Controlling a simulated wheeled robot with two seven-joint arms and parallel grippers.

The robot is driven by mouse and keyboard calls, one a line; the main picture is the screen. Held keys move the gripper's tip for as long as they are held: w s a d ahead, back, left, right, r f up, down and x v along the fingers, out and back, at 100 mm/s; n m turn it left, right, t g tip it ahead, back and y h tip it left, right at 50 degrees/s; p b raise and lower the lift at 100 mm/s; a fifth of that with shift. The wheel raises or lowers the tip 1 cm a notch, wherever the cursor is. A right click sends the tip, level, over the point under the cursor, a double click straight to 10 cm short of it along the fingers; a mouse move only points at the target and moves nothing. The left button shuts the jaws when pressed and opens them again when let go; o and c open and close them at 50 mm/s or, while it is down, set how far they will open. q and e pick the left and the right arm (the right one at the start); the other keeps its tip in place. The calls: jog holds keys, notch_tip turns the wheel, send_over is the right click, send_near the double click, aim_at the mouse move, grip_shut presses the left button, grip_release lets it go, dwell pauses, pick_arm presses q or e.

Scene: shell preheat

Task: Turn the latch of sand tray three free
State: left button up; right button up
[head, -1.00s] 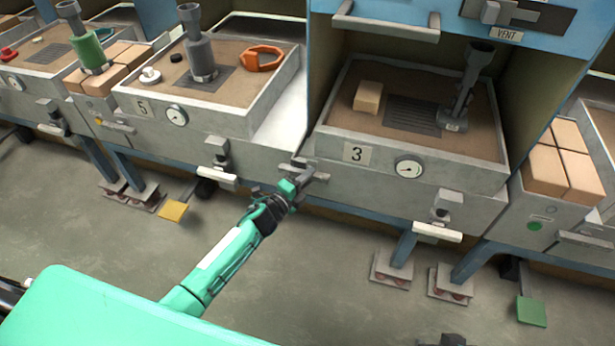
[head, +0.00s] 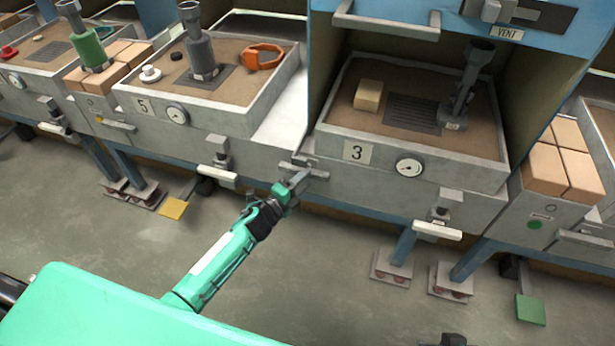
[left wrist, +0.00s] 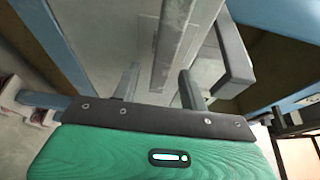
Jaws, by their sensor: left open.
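Sand tray three (head: 345,138) is a grey box of brown sand marked "3", under the blue cabinet. Its latch (head: 316,172), a grey bar, sits at the left end of the tray's front. My left gripper (head: 299,181) is open, just in front of and below the latch. In the left wrist view, a pale grey bar (left wrist: 176,40) runs between the two fingers (left wrist: 158,86), and a dark grey lever (left wrist: 236,52) stands to their right. I cannot tell whether the fingers touch the bar. My right gripper is not in view.
A round gauge (head: 409,166) and a white-ended handle (head: 437,230) are on tray three's front. Sand tray five (head: 150,118) stands to the left. Tan blocks (head: 565,160) are at the right.

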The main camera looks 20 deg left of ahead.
pick_arm(q)
jog(key=v, duration=1.1)
jog(key=shift+s, duration=0.25)
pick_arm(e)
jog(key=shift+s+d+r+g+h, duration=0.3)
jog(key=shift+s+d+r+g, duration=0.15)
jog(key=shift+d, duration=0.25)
pick_arm(q)
jog(key=shift+a, duration=0.1)
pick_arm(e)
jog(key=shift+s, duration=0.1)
